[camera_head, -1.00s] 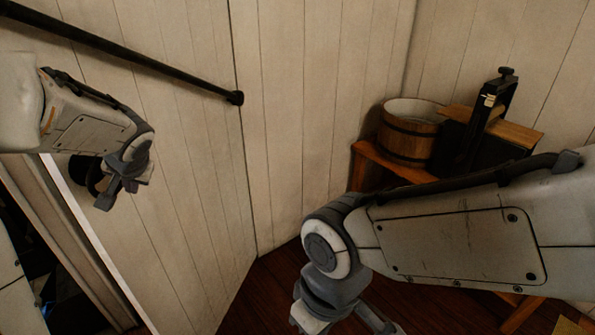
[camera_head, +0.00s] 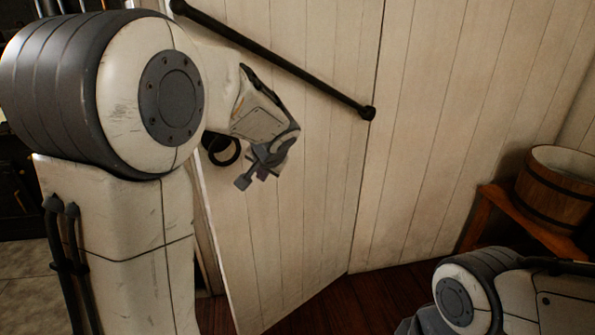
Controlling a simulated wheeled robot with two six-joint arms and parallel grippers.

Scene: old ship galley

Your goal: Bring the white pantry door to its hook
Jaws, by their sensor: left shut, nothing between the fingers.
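The white pantry door (camera_head: 290,230) is a tall panel of pale planks left of centre, standing at an angle with its free edge toward me. A black ring handle (camera_head: 222,152) shows near that edge, partly behind my left arm. My left gripper (camera_head: 256,177) is shut and empty, in front of the door just right of the ring. I cannot tell whether its fingers touch the door. My right arm shows at the lower right, but its gripper is out of the frame. I cannot make out a hook.
A black rail (camera_head: 290,66) slopes across the upper part of the door panel. A pale plank wall (camera_head: 440,130) meets the door's far side. A wooden tub (camera_head: 553,190) stands on a wooden bench (camera_head: 490,210) at the right. Dark floorboards (camera_head: 385,297) are bare in the lower middle.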

